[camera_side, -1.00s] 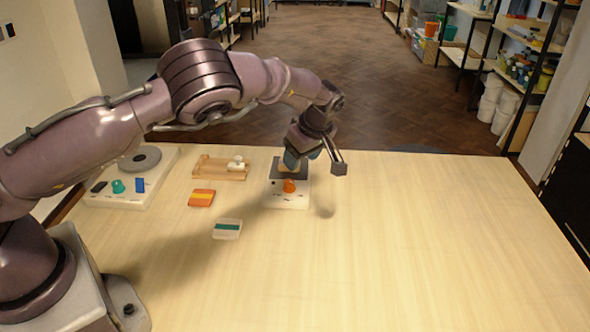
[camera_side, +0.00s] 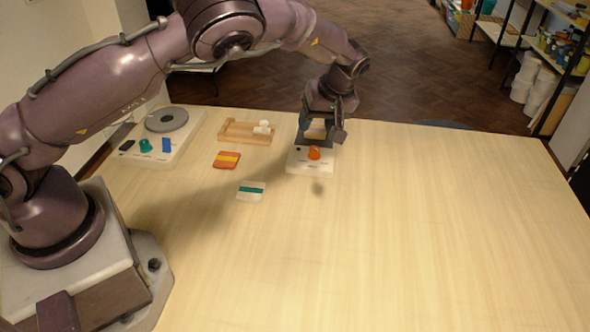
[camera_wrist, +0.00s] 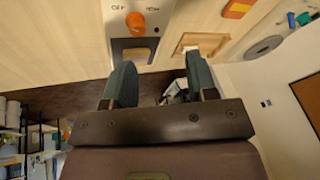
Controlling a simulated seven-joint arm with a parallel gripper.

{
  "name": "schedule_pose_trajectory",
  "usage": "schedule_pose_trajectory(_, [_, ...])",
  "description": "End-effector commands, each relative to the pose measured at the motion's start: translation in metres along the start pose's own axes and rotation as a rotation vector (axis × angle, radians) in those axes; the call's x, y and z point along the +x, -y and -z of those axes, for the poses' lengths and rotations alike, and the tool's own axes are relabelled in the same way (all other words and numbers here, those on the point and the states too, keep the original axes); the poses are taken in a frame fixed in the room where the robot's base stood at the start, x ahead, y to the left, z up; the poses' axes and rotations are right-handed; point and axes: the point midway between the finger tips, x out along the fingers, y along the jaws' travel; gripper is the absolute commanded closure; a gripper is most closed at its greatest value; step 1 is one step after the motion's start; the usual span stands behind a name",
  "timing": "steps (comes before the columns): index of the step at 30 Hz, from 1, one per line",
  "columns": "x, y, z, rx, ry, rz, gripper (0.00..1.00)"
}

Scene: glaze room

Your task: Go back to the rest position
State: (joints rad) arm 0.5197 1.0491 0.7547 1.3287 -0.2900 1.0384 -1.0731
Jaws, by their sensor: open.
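My gripper (camera_side: 325,131) is open, its two dark teal fingers apart and nothing between them. In the side view it hangs above the back of a white unit (camera_side: 303,168) with an orange knob (camera_side: 314,153) and a dark plate. The wrist view shows my gripper (camera_wrist: 161,85) with both fingers spread. Beyond them lie the same orange knob (camera_wrist: 135,21) and the dark plate (camera_wrist: 121,46), with a tan block (camera_wrist: 137,55) on it. In the side view the fingers partly hide the plate and block.
Left of the unit are a wooden tray (camera_side: 236,139) with a white piece (camera_side: 263,127), an orange-yellow block (camera_side: 226,160) and a white-teal block (camera_side: 251,191). A panel with a grey disc (camera_side: 167,120) stands at the back left. The table's right side (camera_side: 450,220) is clear.

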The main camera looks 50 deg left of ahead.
Motion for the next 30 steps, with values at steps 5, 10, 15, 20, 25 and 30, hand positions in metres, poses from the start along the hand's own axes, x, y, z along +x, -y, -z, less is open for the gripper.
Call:
schedule_pose_trajectory(5, [-0.017, 0.039, -0.005, 0.226, 0.11, -0.026, 0.48])
schedule_pose_trajectory(10, [-0.044, 0.079, -0.014, 0.44, 0.204, -0.112, 0.48])
schedule_pose_trajectory(15, [-0.082, 0.127, -0.028, 0.68, 0.251, -0.257, 0.48])
schedule_pose_trajectory(20, [-0.116, 0.174, -0.043, 0.882, 0.219, -0.399, 0.48])
schedule_pose_trajectory(25, [-0.144, 0.225, -0.057, 1.051, 0.111, -0.52, 0.48])
schedule_pose_trajectory(30, [-0.161, 0.27, -0.069, 1.133, -0.044, -0.594, 0.48])
